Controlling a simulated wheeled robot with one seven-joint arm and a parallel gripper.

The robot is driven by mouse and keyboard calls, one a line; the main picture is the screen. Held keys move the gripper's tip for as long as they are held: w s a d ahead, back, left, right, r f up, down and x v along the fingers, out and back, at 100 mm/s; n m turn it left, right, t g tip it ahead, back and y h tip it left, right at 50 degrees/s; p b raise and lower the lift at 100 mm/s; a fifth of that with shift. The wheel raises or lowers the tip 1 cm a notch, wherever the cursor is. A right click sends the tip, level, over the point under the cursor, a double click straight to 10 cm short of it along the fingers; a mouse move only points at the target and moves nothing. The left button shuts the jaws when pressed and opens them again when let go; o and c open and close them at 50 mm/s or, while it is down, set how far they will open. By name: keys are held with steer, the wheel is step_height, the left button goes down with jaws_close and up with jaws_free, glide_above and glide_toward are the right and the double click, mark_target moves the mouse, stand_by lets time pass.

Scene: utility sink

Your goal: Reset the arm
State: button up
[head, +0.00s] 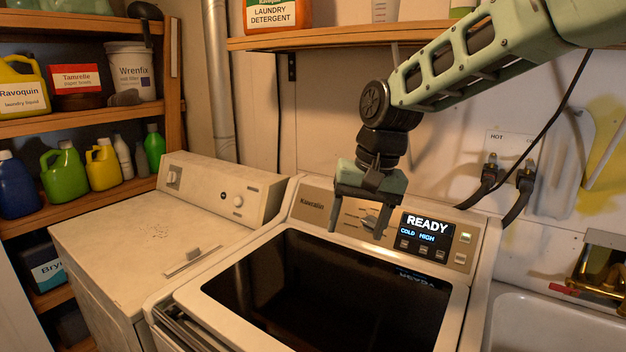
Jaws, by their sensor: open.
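My gripper (356,228) hangs from my green arm, pointing down, with its two fingers apart and nothing between them. I cannot tell whether a finger touches the panel. The lit display (427,224) to the right of the gripper reads READY, COLD and HIGH. The washer's dark glass lid (320,300) lies below the gripper and looks closed.
A second white machine (130,245) stands on the left. Wooden shelves (90,124) with several bottles line the left wall. Another shelf (330,36) with a detergent container (275,14) runs behind my arm. Hoses (518,195) and a sink (550,325) are on the right.

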steer(key=s+d+f+n, duration=0.2)
steer(key=s, duration=0.7)
steer(key=s+d+f+n+h, duration=0.1)
steer(key=s+d+f+n, duration=0.1)
steer(key=s, duration=0.8)
steer(key=s+d+f+n, duration=0.2)
steer(key=s+f+n, duration=0.1)
steer(key=s, duration=0.7)
steer(key=shift+f+n+g, duration=0.3)
steer(key=shift+n+g, duration=0.1)
steer(key=shift+n, duration=0.1)
steer(key=shift+d, duration=0.1)
